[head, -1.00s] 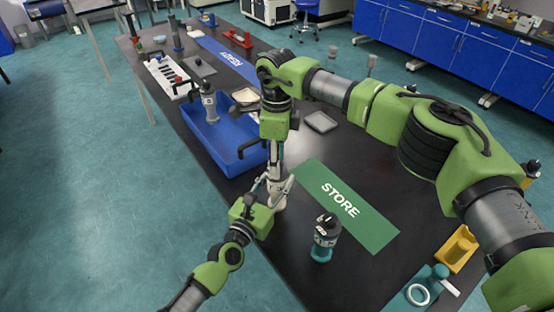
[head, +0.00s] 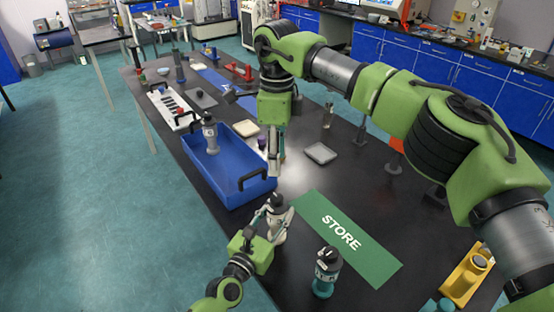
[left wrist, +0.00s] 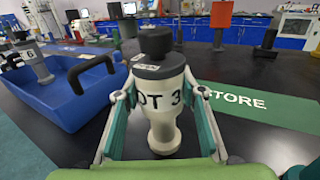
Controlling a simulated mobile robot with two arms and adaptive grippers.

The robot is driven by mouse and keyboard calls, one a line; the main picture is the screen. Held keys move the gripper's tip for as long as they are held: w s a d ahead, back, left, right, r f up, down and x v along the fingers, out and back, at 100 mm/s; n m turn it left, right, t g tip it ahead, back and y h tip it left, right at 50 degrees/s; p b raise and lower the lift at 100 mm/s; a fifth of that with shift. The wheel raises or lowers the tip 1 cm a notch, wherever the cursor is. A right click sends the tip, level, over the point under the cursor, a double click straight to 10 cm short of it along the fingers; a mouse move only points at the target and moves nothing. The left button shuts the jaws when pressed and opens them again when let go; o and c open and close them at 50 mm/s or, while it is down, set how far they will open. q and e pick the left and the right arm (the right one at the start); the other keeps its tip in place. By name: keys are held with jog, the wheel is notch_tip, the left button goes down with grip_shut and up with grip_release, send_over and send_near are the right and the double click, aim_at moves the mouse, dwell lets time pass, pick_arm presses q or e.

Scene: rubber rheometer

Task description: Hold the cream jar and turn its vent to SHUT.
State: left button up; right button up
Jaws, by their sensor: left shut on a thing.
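The cream jar (head: 277,221) stands upright on the black table, left of the green STORE mat (head: 371,255). My left gripper (head: 275,216) is shut around its body. I cannot tell the vent's setting. My right gripper (head: 274,158) points down above and behind the jar, apart from its cap. Its fingertips are too small to judge.
A blue bin (head: 240,195) with a grey jar (head: 209,132) in it stands to the left. A teal jar (head: 325,272) stands just in front of the mat. A grey tray (head: 320,153) lies behind, and a yellow holder (head: 466,278) is at right.

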pick_arm(q)
jog(key=o, duration=1.3)
